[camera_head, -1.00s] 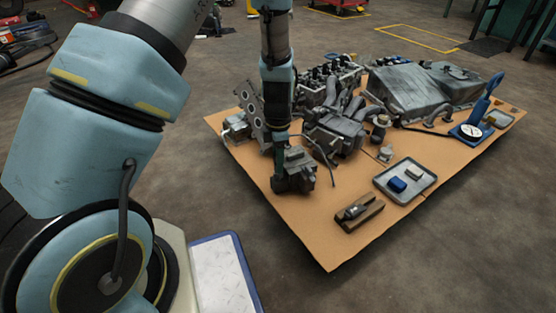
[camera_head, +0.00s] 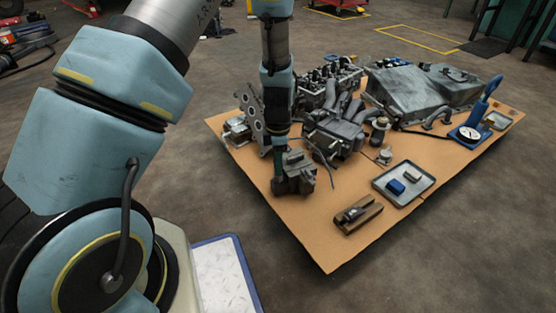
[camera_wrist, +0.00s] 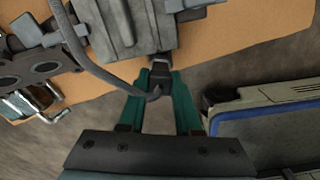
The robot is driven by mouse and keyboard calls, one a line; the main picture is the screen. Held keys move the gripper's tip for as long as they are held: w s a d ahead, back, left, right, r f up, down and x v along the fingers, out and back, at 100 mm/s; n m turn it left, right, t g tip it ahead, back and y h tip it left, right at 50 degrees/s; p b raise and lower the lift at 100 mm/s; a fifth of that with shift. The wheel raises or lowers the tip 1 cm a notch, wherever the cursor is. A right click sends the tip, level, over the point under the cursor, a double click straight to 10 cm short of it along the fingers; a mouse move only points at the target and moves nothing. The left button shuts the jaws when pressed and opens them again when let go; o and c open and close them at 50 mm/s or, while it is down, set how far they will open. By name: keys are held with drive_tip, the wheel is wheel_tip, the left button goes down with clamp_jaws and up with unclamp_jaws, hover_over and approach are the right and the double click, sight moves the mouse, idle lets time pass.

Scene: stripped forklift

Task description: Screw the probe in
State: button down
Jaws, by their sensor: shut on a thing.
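The probe (camera_wrist: 155,75) is a small dark block with a grey cable (camera_wrist: 82,62) that loops away to the upper left in the wrist view. My gripper (camera_wrist: 158,78) has green fingers closed on the probe from both sides. The probe's far end is against the near side of a grey metal block (camera_wrist: 125,25); its thread and any hole are hidden. In the head view my gripper (camera_head: 280,168) points down at the left side of this block (camera_head: 294,178), near the table's front-left edge. The probe itself cannot be made out there.
The brown-topped table (camera_head: 310,225) carries engine parts (camera_head: 335,130) behind the block. A grey tray (camera_head: 418,192) with small blocks, a wooden holder (camera_head: 362,222) and a blue gauge stand (camera_head: 472,130) are to the right.

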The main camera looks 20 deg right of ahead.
drive_tip(key=m+p, duration=0.1)
drive_tip(key=p, duration=0.1)
drive_tip(key=m+p, duration=0.2)
drive_tip(key=shift+r, duration=0.3)
drive_tip(key=m+p, duration=0.4)
drive_tip(key=m, duration=0.1)
drive_tip(key=m+p, duration=0.3)
drive_tip(key=m, duration=0.1)
drive_tip(key=m+p, duration=0.2)
drive_tip(key=m, duration=0.3)
drive_tip(key=shift+f, duration=0.1)
drive_tip(key=m+p, duration=0.2)
drive_tip(key=m, duration=0.2)
drive_tip(key=shift+m, duration=0.3)
drive_tip(key=m+p, duration=0.1)
drive_tip(key=m, duration=0.2)
drive_tip(key=shift+m, duration=0.3)
drive_tip(key=m+p, duration=0.1)
drive_tip(key=m, duration=0.2)
drive_tip(key=shift+m, duration=0.3)
drive_tip(key=shift+d+m+p, duration=0.1)
drive_tip(key=shift+m+p, duration=0.4)
drive_tip(key=shift+m, duration=1.3)
drive_tip(key=shift+f, duration=0.1)
